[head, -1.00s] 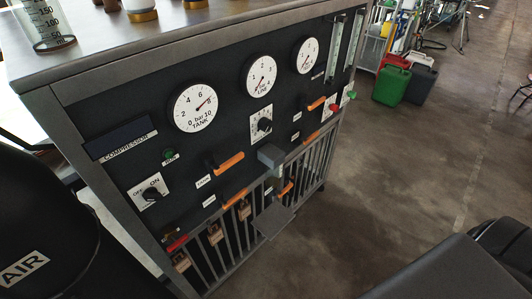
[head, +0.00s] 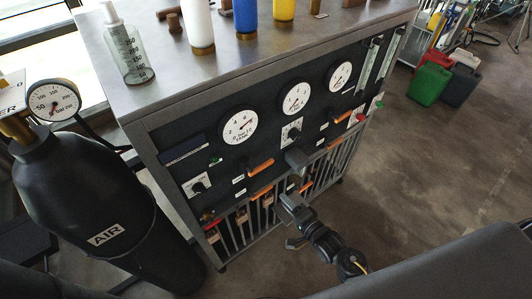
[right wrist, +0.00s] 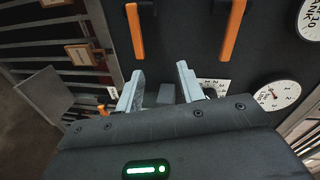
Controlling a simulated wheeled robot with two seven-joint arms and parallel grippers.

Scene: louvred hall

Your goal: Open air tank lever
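The compressor panel (head: 215,172) carries several orange-handled levers. One orange lever (head: 260,166) is below the TANK gauge (head: 240,127), with another orange lever (head: 262,191) lower down; their small labels are unreadable. In the right wrist view, two orange handles, one (right wrist: 232,30) and another (right wrist: 135,30), lie parallel beyond the fingertips. My right gripper (head: 293,190) is in front of the panel's lower middle, right of these levers. In the right wrist view its fingers (right wrist: 160,78) are apart and empty, facing a dark block (right wrist: 166,94) on the panel. My left gripper is out of view.
A black AIR cylinder (head: 85,195) with a gauge (head: 54,99) stands left of the panel. Bottles and a measuring cylinder (head: 128,50) stand on the cabinet top (head: 175,80). A barred rack is under the panel. The floor (head: 415,170) to the right is clear.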

